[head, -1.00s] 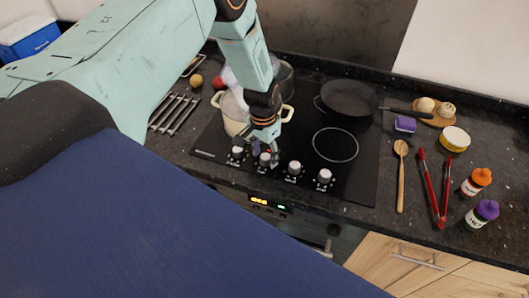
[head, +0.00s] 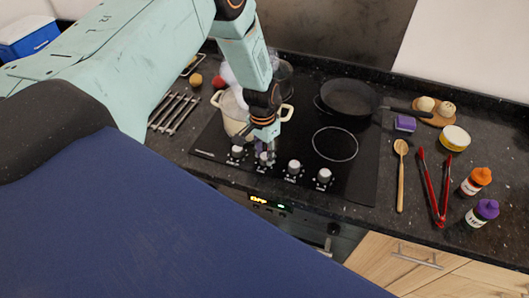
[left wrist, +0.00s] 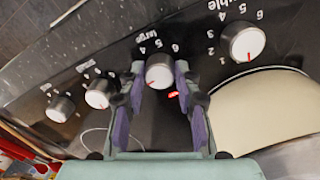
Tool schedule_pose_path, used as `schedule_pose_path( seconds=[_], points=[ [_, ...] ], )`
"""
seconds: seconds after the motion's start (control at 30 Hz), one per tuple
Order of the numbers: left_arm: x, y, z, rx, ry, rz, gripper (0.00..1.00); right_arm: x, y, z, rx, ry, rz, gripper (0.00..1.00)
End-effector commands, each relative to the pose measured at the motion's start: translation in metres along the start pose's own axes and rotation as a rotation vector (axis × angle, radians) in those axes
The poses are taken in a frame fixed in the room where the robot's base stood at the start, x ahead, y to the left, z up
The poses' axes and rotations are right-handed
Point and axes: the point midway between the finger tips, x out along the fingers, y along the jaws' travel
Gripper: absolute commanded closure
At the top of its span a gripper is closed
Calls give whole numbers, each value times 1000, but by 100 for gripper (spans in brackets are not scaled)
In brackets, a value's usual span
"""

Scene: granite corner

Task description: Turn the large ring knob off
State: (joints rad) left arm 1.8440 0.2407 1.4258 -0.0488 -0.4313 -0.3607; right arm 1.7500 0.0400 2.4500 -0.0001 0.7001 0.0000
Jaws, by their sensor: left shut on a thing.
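The large ring knob (left wrist: 159,71), marked "large" on the hob, has a silver face and sits between the purple finger pads of my left gripper (left wrist: 157,97) in the left wrist view. The pads touch it on both sides, and the gripper is shut on it. A small red glow shows beside its lower right edge. In the head view the left gripper (head: 265,155) is over the second knob from the left in the front row, and its fingers partly cover that knob. My right gripper is not in view.
The "double" knob (left wrist: 243,42) is beside the held one, with more knobs (left wrist: 100,94) on the other side. A cream pot (head: 234,117) stands close behind the gripper. A black frying pan (head: 348,98) is at the back right. The front right ring (head: 335,145) is bare.

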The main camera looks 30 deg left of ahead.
Motion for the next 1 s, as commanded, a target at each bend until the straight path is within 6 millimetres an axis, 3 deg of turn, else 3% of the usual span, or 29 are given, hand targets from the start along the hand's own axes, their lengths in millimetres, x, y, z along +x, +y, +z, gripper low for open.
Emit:
schedule_pose_path(
  seconds=[0.67,1.0],
  points=[
    [-1,0,-1,-50,7,-1,99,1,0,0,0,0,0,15],
    [-1,0,-1,-266,17,-1,99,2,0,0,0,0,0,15]
  ],
)
